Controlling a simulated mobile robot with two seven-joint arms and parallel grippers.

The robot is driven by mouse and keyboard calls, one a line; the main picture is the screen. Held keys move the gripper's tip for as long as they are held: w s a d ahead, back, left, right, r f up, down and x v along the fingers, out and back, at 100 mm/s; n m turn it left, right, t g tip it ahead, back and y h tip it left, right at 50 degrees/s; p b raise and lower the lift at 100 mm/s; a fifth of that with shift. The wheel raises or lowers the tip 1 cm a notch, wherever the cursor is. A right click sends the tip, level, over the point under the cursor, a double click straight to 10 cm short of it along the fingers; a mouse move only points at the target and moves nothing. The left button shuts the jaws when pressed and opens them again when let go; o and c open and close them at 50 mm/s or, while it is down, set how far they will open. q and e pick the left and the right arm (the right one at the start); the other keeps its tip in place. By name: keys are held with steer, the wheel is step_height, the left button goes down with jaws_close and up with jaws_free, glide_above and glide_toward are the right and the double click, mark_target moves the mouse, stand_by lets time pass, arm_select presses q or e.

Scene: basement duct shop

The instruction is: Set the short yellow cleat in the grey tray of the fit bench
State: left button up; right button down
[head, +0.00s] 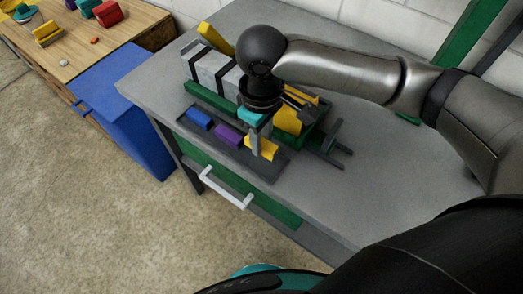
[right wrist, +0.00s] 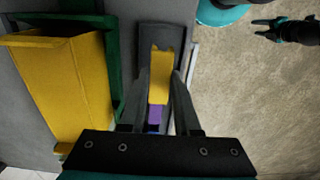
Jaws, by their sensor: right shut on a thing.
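My right gripper (head: 258,148) is shut on the short yellow cleat (head: 264,151), at the right end of the grey tray (head: 272,170). In the right wrist view the yellow cleat (right wrist: 160,78) is between the fingers, over the tray (right wrist: 160,33). It looks low, in line with the other cleats; I cannot tell if it touches the tray floor. A purple cleat (head: 228,135) and a blue cleat (head: 199,118) lie in the tray to its left. My left gripper (right wrist: 264,29) shows in the right wrist view, open and empty, away from the bench.
The fit bench (head: 330,205) has a drawer with a pale handle (head: 224,188). Behind the tray are a strapped grey duct piece (head: 210,69) and a green holder with larger yellow pieces (head: 287,121). A blue cabinet (head: 119,107) and wooden table (head: 112,40) stand left.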

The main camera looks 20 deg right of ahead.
mark_target(261, 160)
step_height(261, 160, down, 4)
steer(key=shift+f+b, duration=0.2)
steer(key=shift+b, duration=0.35)
steer(key=shift+f, duration=0.1)
steer(key=shift+f, duration=0.1)
steer(key=c, duration=0.6)
jaws_free()
step_height(261, 160, up, 12)
steer(key=p, duration=0.3)
